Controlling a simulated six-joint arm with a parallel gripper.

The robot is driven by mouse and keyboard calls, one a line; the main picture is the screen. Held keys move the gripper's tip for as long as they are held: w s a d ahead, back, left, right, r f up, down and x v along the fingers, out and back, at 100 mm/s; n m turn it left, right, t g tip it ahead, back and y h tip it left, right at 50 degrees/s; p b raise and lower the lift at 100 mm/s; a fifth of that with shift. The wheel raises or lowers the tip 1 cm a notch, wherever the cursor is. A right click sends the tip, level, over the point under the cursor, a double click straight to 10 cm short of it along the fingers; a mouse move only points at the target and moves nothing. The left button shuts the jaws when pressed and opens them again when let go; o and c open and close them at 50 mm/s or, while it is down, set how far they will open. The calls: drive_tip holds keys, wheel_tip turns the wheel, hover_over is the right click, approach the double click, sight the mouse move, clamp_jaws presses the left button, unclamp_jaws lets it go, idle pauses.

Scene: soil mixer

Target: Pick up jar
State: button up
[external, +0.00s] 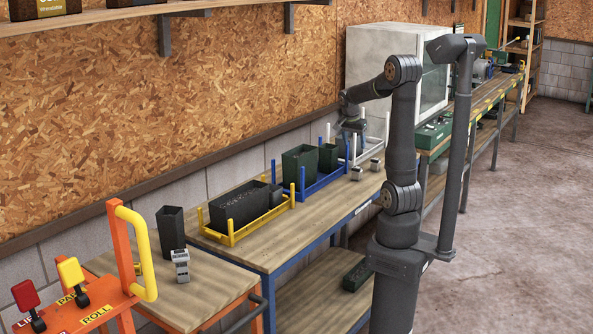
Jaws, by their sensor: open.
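My gripper (354,140) is at the far end of the workbench, pointing down over the white rack (368,157). It is small in the view and its fingers are partly hidden by the rack's posts. Two small light-grey jar-like containers with dark tops stand in front of the rack: a left jar (356,173) and a right jar (375,164). A similar pale grey container (181,266) stands on the near orange-framed table beside a tall dark square container (171,228). I cannot tell which of these is the task's jar.
A yellow rack (232,238) holds a black bin (240,205). A blue rack (318,187) holds green bins (299,166). A white cabinet (390,65) stands behind the arm. An orange frame with levers (75,300) is at the near left. Bare wood shows along the bench front.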

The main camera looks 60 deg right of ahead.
sight(357, 167)
drive_tip(key=x, duration=1.6)
drive_tip(key=c, duration=1.1)
